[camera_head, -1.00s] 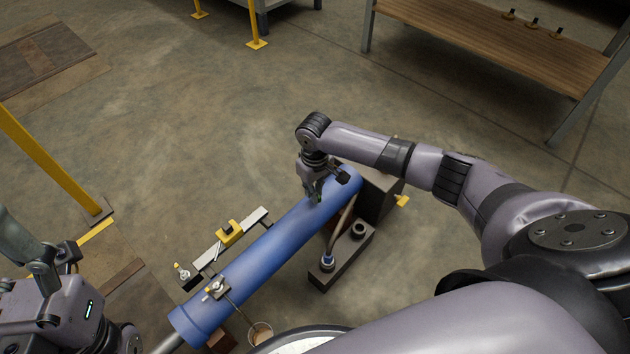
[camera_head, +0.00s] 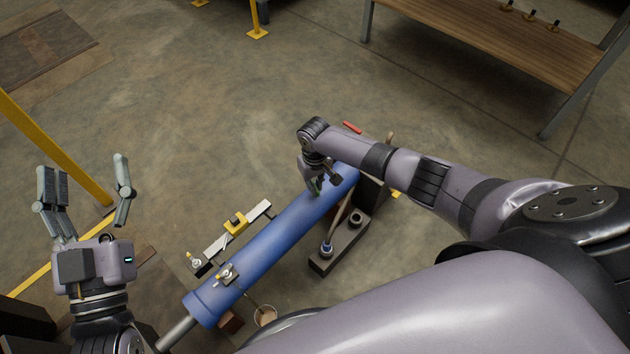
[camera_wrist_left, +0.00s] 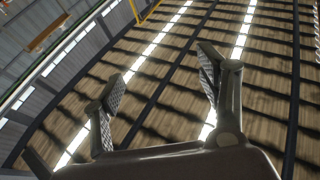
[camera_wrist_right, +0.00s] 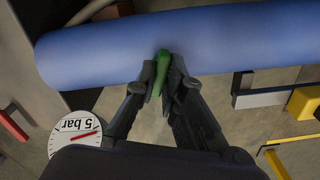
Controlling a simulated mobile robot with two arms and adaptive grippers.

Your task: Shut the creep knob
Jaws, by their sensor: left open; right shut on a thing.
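A blue cylinder (camera_head: 272,240) lies slantwise across the floor area; it also shows in the right wrist view (camera_wrist_right: 220,38). My right gripper (camera_head: 314,187) is at its upper end. In the right wrist view, my right gripper (camera_wrist_right: 163,72) is shut on a small green knob (camera_wrist_right: 161,68) against the cylinder's side. The fingers hide part of the knob, and I cannot tell how far it is turned. My left gripper (camera_head: 86,172) is open and empty, fingers pointing up, left of the cylinder. No label marks the creep knob.
A rail with a yellow block (camera_head: 236,224) runs along the cylinder's left side. A small brass-and-metal fitting (camera_head: 226,273) sits near its lower end. A dark block (camera_head: 341,246) stands right of it. A dial marked 5 bar (camera_wrist_right: 76,132) shows in the right wrist view. A yellow post (camera_head: 60,150) stands left.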

